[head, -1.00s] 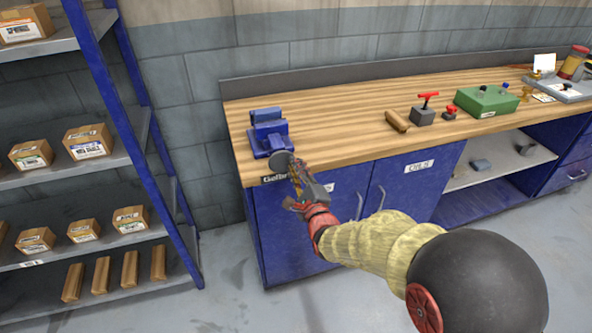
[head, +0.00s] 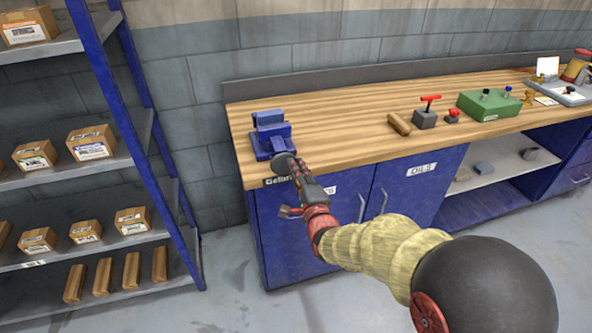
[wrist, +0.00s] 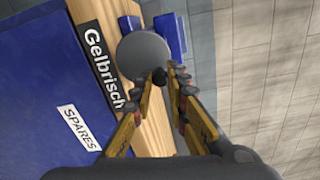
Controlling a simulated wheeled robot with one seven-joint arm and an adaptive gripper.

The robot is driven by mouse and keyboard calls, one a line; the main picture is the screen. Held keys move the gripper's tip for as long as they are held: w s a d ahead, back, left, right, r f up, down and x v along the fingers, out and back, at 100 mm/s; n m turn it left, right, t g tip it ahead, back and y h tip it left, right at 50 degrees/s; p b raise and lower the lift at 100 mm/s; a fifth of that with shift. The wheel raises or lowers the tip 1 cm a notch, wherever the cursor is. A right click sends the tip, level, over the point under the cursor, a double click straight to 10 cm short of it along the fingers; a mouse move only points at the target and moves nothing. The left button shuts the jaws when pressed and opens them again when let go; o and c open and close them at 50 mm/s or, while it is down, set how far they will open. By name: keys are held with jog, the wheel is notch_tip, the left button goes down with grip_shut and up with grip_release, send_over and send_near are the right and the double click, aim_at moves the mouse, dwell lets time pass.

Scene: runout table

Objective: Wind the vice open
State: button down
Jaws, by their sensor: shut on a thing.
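The blue vice (head: 277,146) stands on the left end of the wooden bench, and part of it also shows in the wrist view (wrist: 171,35). Its round grey handwheel (head: 283,162) faces the front edge; the wheel fills the middle top of the wrist view (wrist: 140,52). A small dark knob (wrist: 160,77) stands on the wheel near its rim. My gripper (head: 297,170) is at the wheel, with its fingers closed around the knob in the wrist view (wrist: 161,83).
The bench top (head: 345,110) is clear right of the vice up to a wooden handle (head: 399,124) and a grey block with a red T-handle (head: 426,117). A green box (head: 488,105) stands farther right. A shelf rack (head: 150,120) with cartons stands left. Blue cabinet doors are below.

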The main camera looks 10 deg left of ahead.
jog(key=shift+s+a+r+n, duration=0.1)
jog(key=shift+a+r+n, duration=0.05)
jog(key=shift+n, duration=0.65)
jog(key=shift+s+a+r+n, duration=0.1)
jog(key=shift+a+r+n, duration=0.05)
jog(key=shift+n, duration=0.65)
jog(key=shift+s+a+r+n, duration=0.1)
jog(key=shift+a+n, duration=0.15)
jog(key=shift+n, duration=0.75)
jog(key=c, duration=1.8)
grip_release()
jog(key=shift+c, duration=0.2)
jog(key=v, duration=0.7)
